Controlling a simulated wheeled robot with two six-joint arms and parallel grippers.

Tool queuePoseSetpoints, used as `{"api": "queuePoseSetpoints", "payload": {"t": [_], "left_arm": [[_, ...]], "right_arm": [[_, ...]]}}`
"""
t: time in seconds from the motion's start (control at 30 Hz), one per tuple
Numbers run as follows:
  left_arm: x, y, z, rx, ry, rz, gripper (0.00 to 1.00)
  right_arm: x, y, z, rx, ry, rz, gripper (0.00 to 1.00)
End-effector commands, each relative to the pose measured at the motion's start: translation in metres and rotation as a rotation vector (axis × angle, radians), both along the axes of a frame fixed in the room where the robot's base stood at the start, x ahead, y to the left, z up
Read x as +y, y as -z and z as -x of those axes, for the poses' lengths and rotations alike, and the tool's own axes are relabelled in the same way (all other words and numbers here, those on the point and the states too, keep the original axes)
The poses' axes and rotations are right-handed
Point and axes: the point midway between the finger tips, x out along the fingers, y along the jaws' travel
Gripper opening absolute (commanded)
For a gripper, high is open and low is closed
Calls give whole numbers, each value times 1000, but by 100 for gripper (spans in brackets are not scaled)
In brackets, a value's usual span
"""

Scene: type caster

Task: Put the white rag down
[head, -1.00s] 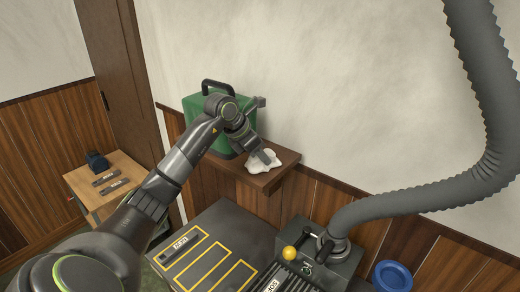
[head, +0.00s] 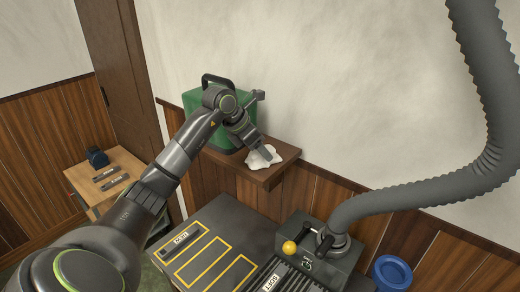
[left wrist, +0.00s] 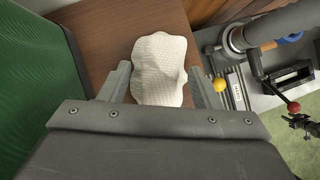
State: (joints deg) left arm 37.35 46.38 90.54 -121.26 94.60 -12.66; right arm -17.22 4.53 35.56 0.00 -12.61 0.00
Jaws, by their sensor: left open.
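The white rag (head: 260,157) lies crumpled on the small wooden shelf (head: 283,167) on the wall. My left gripper (head: 260,150) is just above and at the rag, with its jaws open. In the left wrist view the rag (left wrist: 160,70) shows between the two open fingers (left wrist: 158,82), with a finger on either side. I cannot tell whether a finger touches the cloth. My right gripper is in neither current view.
A green canister (head: 205,105) with a dark handle stands on the shelf, left of the rag. Below are a grey bench with yellow-outlined slots (head: 222,232), a machine with a yellow knob (head: 289,247) and a thick grey hose (head: 410,200). A wooden side table (head: 125,165) stands at left.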

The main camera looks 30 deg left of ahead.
Motion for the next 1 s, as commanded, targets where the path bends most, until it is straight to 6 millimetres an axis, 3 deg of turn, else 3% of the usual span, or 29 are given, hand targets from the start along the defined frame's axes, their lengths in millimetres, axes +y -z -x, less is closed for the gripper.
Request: {"api": "queuePoseSetpoints", "payload": {"t": [0.2,0.53,0.7,1.0], "left_arm": [[13,-32,20,-6,-3,-8,57],[26,-83,48,-4,-2,-3,57],[28,-93,54,-1,0,-2,57],[28,-95,55,-1,0,-2,57]], "right_arm": [[0,23,0,0,0,0,36],[0,43,0,0,0,0,36],[0,46,0,0,0,0,36],[0,45,0,0,0,0,36]]}}
